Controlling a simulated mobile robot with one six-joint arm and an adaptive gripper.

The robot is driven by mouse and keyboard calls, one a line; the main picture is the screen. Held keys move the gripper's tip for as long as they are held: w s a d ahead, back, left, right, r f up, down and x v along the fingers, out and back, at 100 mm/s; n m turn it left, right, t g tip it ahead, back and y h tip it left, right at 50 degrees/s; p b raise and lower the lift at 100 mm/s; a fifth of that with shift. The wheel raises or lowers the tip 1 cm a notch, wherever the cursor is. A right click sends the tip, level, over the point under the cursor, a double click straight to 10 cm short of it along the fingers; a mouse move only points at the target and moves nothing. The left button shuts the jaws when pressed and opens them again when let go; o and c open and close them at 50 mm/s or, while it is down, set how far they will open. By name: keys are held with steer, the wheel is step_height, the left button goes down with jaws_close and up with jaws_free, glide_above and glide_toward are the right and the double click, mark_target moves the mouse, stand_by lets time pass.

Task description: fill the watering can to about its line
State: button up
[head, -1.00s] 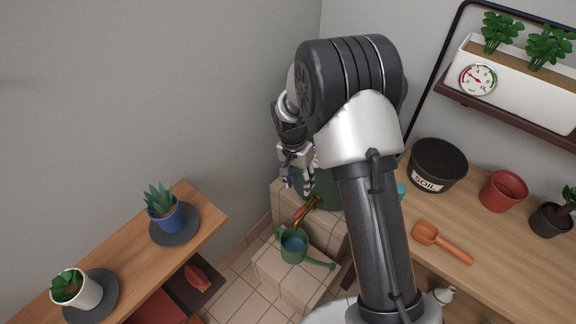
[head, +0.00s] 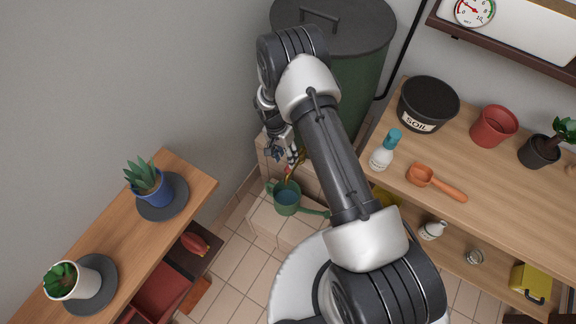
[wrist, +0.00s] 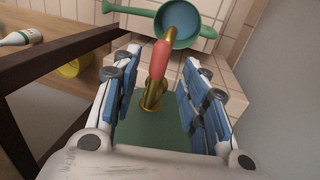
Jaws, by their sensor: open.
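The green watering can (head: 286,198) stands upright on a tiled block beside the wall, its long spout pointing right. Its inside looks blue, and I cannot make out a line. The can also shows at the top of the wrist view (wrist: 180,26). A brass tap (wrist: 153,92) with a red lever (wrist: 160,57) comes out of the green barrel (head: 357,85) above the can. My gripper (head: 284,155) is open and empty, close to the tap. In the wrist view its blue-padded fingers (wrist: 158,85) lie either side of the tap, with visible gaps.
The right workbench holds a soil pot (head: 429,102), a red pot (head: 493,126), a white bottle with teal cap (head: 382,158) and an orange scoop (head: 437,183). A left shelf (head: 105,228) holds potted succulents. The grey wall (head: 130,80) stands close to my gripper.

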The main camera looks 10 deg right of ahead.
steer(key=f, duration=0.3)
steer(key=f+b, duration=0.1)
steer(key=f, duration=0.1)
steer(key=shift+s+d+f, duration=0.25)
steer(key=shift+s+d, duration=0.05)
steer(key=shift+d, duration=0.1)
steer(key=shift+c, duration=0.4)
jaws_close()
